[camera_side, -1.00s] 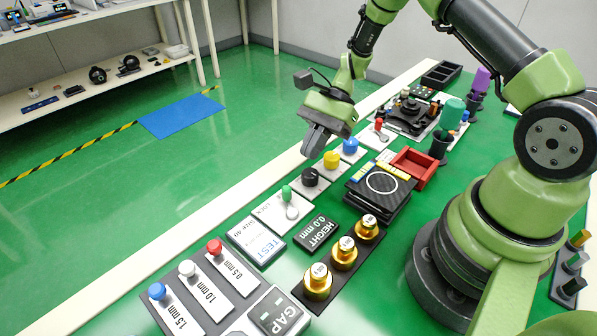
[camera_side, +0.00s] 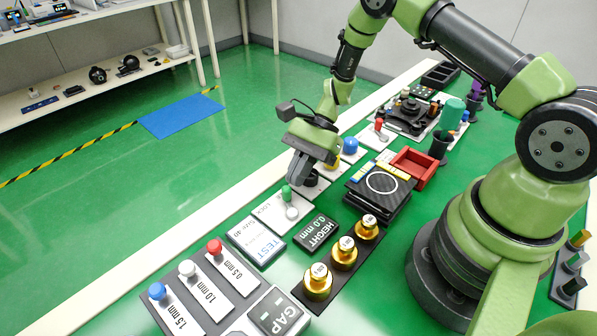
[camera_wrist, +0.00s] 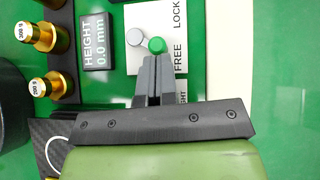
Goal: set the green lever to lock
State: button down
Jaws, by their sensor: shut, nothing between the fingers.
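The green lever (camera_side: 286,193) stands on a white plate (camera_side: 270,210) in the side view. In the wrist view its green knob (camera_wrist: 157,45) sits beside a round silver pivot (camera_wrist: 135,37), angled slightly toward the printed word FREE. The word LOCK is printed further up the same plate (camera_wrist: 149,12). My gripper (camera_side: 297,183) is shut and empty, just above and beside the lever on the side of the black knob. In the wrist view the closed fingertips (camera_wrist: 158,60) are just below the green knob; I cannot tell whether they touch it.
The HEIGHT display (camera_side: 316,233), brass weights (camera_side: 344,253) and TEST block (camera_side: 257,242) are close by. A black scale (camera_side: 379,188) and red tray (camera_side: 416,167) stand behind.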

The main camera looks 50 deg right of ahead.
jog(key=shift+w+a+n+g, duration=0.25)
jog(key=shift+w+n+g, duration=0.05)
jog(key=shift+n+g, duration=0.35)
jog(key=shift+w+a+n+g+h, duration=0.25)
jog(key=shift+n+g, duration=0.15)
jog(key=shift+n, duration=0.2)
jog(key=shift+w+a+n+g+h, duration=0.2)
jog(key=shift+n+g, duration=0.15)
jog(key=shift+n, duration=0.2)
jog(key=a+n+g, duration=0.1)
jog(key=n+g+h, duration=0.1)
jog(key=n, duration=0.1)
jog(key=shift+w+a+n+g+h, duration=0.25)
jog(key=shift+w+a+n+g, duration=0.05)
jog(key=shift+w+a, duration=0.1)
jog(key=shift+a, duration=0.1)
jog(key=shift+w+a, duration=0.15)
jog(key=shift+a, duration=0.4)
jog(key=shift+d, duration=0.1)
jog(key=shift+s+d, duration=0.4)
jog(key=shift+s, duration=0.3)
